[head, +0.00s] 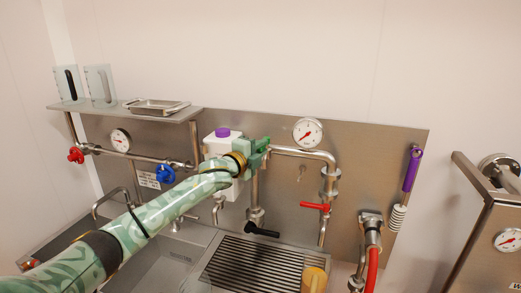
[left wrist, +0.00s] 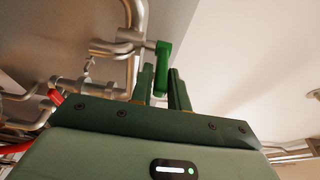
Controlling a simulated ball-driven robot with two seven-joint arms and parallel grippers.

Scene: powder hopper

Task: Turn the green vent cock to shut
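The green vent cock (left wrist: 162,66) shows in the left wrist view as a bright green lever on the end of a short metal pipe stub. Its lower end sits between the two dark fingers of my left gripper (left wrist: 162,88). Whether the fingers press on the lever or stand slightly clear of it I cannot tell. In the head view my left gripper (head: 262,147) is at the left end of the bent pipe, beside the white container. There the cock cannot be told apart from the green gripper. My right gripper is not in view.
A white container with a purple cap (head: 222,132) stands close behind my left wrist. A gauge (head: 308,132), a red lever (head: 315,207) and a black lever (head: 262,231) are nearby. Red (head: 76,155) and blue (head: 166,174) valves sit left, below a shelf (head: 125,112).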

